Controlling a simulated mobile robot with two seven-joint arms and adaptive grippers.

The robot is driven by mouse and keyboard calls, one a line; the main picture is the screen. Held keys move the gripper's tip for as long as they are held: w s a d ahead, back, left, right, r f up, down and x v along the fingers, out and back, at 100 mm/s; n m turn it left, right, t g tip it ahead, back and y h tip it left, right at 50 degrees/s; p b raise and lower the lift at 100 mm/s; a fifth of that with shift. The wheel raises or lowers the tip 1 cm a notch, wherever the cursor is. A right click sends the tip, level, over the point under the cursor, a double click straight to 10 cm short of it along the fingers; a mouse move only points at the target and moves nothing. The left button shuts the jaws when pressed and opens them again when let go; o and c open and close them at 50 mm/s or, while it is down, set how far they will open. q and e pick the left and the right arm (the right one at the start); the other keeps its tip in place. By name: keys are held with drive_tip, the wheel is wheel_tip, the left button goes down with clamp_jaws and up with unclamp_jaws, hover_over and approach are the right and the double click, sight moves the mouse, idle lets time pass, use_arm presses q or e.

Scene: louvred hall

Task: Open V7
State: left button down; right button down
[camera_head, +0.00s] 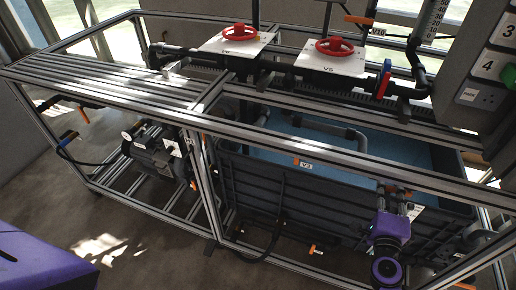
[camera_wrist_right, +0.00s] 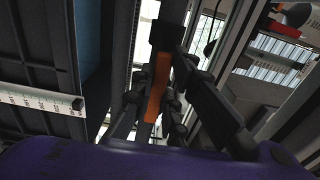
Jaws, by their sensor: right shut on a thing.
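My right gripper (camera_head: 397,192) reaches up from the bottom right to the near right side of the tank. In the right wrist view it is shut on an orange valve handle (camera_wrist_right: 157,85), which stands between the dark fingers (camera_wrist_right: 165,100). In the head view the handle shows only as small orange bits beside the fingers. A small white label (camera_head: 416,211) beside the gripper is too small to read, so I cannot confirm V7 from it. The valve body is mostly hidden. My left gripper is not in view.
A metal frame rail (camera_head: 345,160) runs just above the gripper, in front of the grey tank (camera_head: 290,205) with blue water. V3 (camera_head: 304,163) is to the left. Red handwheels V6 (camera_head: 240,33) and V5 (camera_head: 334,46) stand behind. A numbered grey panel (camera_head: 485,70) is at right.

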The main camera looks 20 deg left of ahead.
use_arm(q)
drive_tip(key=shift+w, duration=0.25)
use_arm(e)
drive_tip(key=c, duration=1.7)
unclamp_jaws()
drive_tip(key=shift+o, duration=0.2)
